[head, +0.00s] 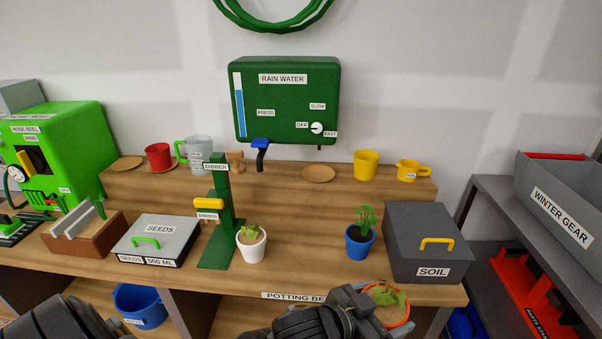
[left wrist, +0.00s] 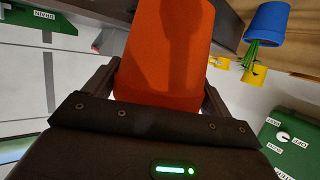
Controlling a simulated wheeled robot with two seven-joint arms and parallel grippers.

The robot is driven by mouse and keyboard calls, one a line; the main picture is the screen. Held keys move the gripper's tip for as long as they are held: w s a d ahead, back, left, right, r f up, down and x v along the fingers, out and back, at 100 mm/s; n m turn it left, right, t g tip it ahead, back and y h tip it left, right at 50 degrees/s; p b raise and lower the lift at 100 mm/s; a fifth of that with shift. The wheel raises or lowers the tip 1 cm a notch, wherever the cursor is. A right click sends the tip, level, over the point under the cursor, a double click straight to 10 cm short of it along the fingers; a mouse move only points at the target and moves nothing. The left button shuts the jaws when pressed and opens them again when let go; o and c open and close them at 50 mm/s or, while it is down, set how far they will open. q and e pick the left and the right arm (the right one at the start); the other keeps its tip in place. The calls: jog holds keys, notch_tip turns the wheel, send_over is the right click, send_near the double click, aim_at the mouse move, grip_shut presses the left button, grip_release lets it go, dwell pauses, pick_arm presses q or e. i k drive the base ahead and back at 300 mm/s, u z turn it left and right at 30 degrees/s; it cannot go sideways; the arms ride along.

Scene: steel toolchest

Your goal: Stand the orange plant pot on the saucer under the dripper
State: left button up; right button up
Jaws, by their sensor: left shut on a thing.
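The orange plant pot (head: 407,318) shows at the bottom of the head view as an orange rim around a green plant. Its lower body is hidden or out of the picture. My left gripper (head: 376,304) is shut on the pot, in front of the bench. In the left wrist view the orange pot (left wrist: 163,55) fills the space between the two dark fingers. The saucer (head: 318,174) is a bare tan disc on the raised back shelf, below the small dripper (head: 319,147) under the green rain water tank (head: 285,100). My right gripper is not in view.
A blue pot (head: 359,242) with a plant and a grey soil box (head: 427,240) stand at the bench's right. A white pot (head: 251,247) and the green dibber stand (head: 218,240) are left of them. A yellow cup (head: 366,165) stands right of the saucer.

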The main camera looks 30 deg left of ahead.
aim_at(326, 179)
jog(key=u, duration=0.2)
jog(key=i, duration=1.25)
jog(key=z, duration=0.2)
